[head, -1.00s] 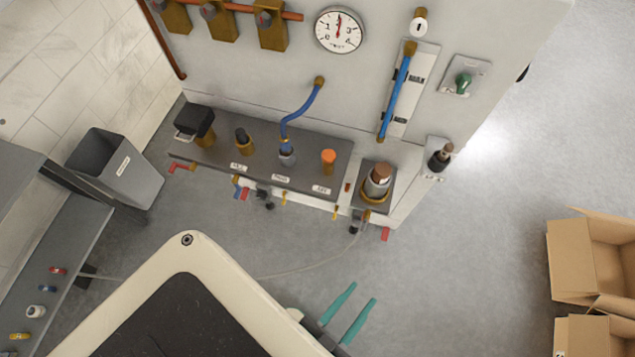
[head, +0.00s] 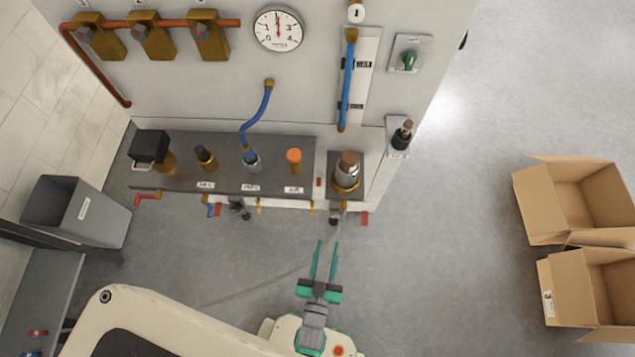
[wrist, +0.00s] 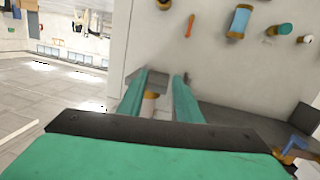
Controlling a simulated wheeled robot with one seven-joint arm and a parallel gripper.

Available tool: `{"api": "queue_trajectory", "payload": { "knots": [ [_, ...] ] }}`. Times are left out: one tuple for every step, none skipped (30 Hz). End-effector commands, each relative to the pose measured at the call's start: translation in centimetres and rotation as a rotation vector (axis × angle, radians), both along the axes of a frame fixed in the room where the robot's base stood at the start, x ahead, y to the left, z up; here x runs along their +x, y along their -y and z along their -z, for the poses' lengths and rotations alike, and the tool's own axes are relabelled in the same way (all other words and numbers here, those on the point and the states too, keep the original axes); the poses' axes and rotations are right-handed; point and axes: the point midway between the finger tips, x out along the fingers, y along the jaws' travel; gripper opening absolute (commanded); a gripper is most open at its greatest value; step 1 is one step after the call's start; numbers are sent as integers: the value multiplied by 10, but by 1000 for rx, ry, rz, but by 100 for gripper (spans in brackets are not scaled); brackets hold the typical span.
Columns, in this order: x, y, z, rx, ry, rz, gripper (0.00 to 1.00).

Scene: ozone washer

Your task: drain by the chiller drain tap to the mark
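Small taps line the front edge under the grey shelf (head: 225,185): a red-handled one (head: 147,196) at the left, a blue-handled one (head: 211,208), yellow ones (head: 258,205), and a red one (head: 365,218) at the right. I cannot read which is the chiller's. A vessel with a brown top (head: 347,170) stands on the right shelf section. A blue sight tube (head: 347,85) with small dark marker labels (head: 363,64) is on the wall panel above. My gripper (head: 326,248) is open and empty, in front of the right-hand taps. Its spread fingers (wrist: 159,95) show in the wrist view.
A round gauge (head: 278,29) and a green switch (head: 409,60) are on the panel. Cardboard boxes (head: 575,200) stand on the floor at right. A grey bin (head: 75,212) stands at left. A thin hose (head: 270,285) crosses the floor. Floor between panel and boxes is clear.

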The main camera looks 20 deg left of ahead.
Motion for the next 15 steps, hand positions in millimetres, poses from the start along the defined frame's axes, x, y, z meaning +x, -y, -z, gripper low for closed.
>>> {"api": "queue_trajectory", "payload": {
  "knots": [
    [17,-8,15,-3,14,-17,32],
    [25,-13,23,-7,22,-25,32],
    [36,-19,34,-13,30,-36,32],
    [45,-24,41,-16,38,-44,32],
    [54,-29,48,-19,45,-53,32],
    [65,-35,57,-23,55,-63,32],
    [74,-40,63,-27,61,-71,32],
    [82,-45,68,-31,68,-79,32],
    [93,-51,75,-35,77,-89,32],
    [100,-56,79,-38,83,-95,32],
    [108,-60,83,-41,91,-101,32],
    [116,-66,88,-45,96,-109,32],
    [122,-69,91,-49,102,-114,32],
    [127,-73,93,-52,106,-119,32],
    [133,-77,96,-55,110,-123,32]
  ]
}}
